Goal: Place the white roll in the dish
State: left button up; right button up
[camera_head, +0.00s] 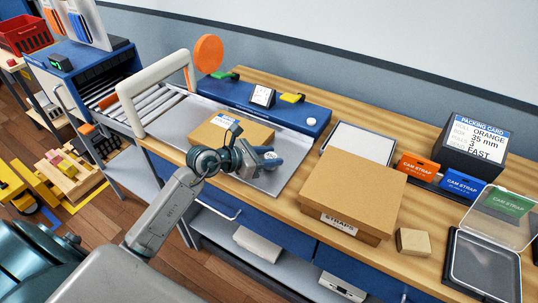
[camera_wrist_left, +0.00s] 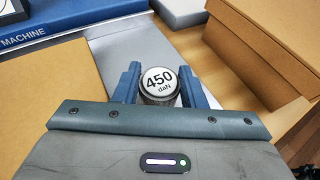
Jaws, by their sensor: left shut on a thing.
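My left gripper (camera_head: 268,158) is shut on a short round roll (camera_wrist_left: 160,84) with a white face marked "450 daN" and a greyish side. In the left wrist view the roll sits between the two blue fingers, its face towards the camera. In the head view the gripper mostly hides it, over the grey metal plate right of a small carton. No round dish stands out. A shallow pale tray (camera_head: 362,141) lies behind the large carton, and a dark-rimmed open case (camera_head: 485,262) is at the right. I cannot tell which is the dish. My right gripper is not in view.
The large STRAPS carton (camera_head: 352,195) stands right of the gripper, with a small tan block (camera_head: 413,242) beside it. The small carton (camera_head: 231,133) is close on the left. Strap boxes (camera_head: 417,170) line the right.

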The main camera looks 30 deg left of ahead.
pick_arm(q)
jog(key=shift+f, duration=0.15)
jog(key=o, duration=1)
